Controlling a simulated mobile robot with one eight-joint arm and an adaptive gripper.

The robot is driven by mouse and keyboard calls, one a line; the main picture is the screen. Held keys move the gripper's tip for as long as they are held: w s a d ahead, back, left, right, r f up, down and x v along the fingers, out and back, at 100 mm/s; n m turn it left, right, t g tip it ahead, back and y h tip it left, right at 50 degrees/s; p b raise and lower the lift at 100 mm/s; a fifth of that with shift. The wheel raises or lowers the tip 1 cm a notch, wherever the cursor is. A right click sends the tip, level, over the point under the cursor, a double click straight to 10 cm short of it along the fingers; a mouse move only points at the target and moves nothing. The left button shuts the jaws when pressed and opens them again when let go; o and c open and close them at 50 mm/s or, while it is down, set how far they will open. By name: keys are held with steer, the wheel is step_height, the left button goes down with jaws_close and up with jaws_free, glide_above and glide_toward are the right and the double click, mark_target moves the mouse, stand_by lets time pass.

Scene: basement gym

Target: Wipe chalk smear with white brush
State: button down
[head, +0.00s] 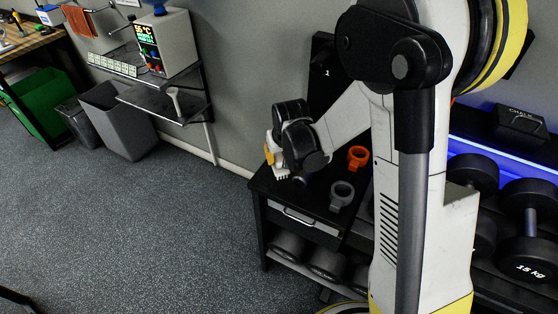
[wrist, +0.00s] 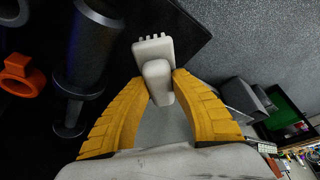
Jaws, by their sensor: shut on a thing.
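My gripper (head: 272,155) is at the left front part of a black cabinet top (head: 318,203). Its yellow fingers, seen in the wrist view (wrist: 160,88), are shut on the white brush (wrist: 153,48). The brush's short bristles point away from the palm. In the head view the brush (head: 281,173) shows low by the cabinet's left edge, and I cannot tell whether it touches the top. I cannot make out a chalk smear in either view; my gripper and arm hide part of the top.
An orange ring-shaped clamp (head: 357,153) and a grey one (head: 342,194) lie right of my gripper. A dark cylindrical object (wrist: 88,50) is close beside it in the wrist view. Dumbbells (head: 530,205) sit at right. Open floor (head: 170,220) lies left.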

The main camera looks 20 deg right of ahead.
steer(key=shift+r+p, duration=0.85)
steer(key=shift+r, duration=0.75)
